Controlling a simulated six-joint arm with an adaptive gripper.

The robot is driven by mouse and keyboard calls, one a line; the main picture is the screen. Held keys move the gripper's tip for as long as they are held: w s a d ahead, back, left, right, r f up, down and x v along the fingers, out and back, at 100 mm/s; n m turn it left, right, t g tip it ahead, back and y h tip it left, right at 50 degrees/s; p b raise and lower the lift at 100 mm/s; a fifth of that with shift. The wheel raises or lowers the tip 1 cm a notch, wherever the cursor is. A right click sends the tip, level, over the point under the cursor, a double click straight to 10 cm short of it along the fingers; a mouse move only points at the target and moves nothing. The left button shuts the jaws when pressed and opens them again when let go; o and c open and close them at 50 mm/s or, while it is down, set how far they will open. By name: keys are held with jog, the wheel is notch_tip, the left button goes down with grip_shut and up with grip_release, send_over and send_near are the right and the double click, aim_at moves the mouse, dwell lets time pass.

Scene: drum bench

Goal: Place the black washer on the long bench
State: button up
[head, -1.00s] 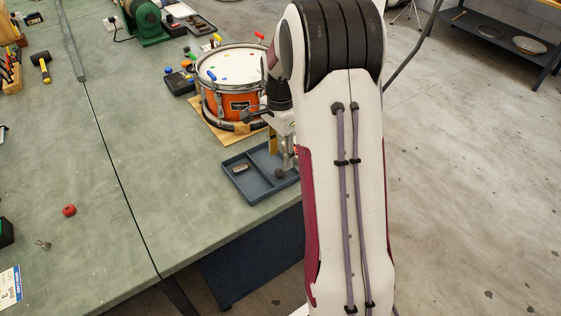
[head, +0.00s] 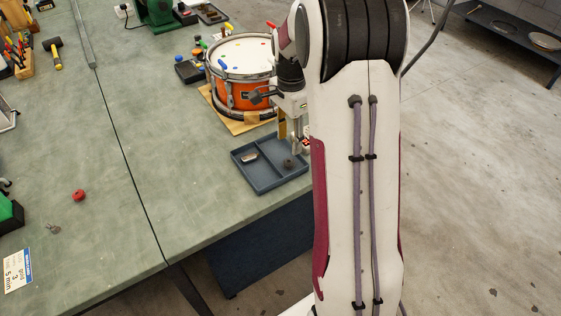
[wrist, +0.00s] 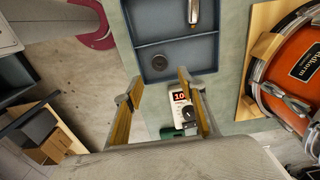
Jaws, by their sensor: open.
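The black washer (head: 289,163) appears as a small dark round piece on the floor of the blue-grey divided tray (head: 240,172). In the wrist view the washer (wrist: 159,62) lies in the larger compartment, just beyond my fingertips. My gripper (wrist: 157,85) is open, with its two fingers apart and nothing between them. In the head view my gripper (head: 297,150) is over the tray's right part, close to the washer and apart from it. Green bench tops (head: 100,130) meet at a dark seam; I cannot tell which is the long bench.
A silver piece (head: 249,157) lies in another compartment of the tray. An orange drum (head: 238,92) stands behind the tray. A meter (wrist: 183,108) shows beyond my fingers. A red piece (head: 79,195) and a card (head: 17,271) lie at left; much green top is clear.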

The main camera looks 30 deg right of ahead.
jog(key=s+a+r+n+t, duration=0.3)
jog(key=s+a+r+n, duration=0.55)
jog(key=a+r, duration=0.4)
jog(key=s+a+r+n+t, duration=0.1)
jog(key=s+a+n, duration=0.3)
jog(key=s, duration=0.4)
jog(key=s+a+r+n+t, duration=0.1)
jog(key=s+a+r+n, duration=0.1)
jog(key=s+a+n, duration=0.2)
jog(key=shift+s+a+n+t, duration=0.25)
jog(key=shift+s+n, duration=0.4)
jog(key=shift+s, duration=1.25)
jog(key=shift+d, duration=0.1)
jog(key=shift+c, duration=1)
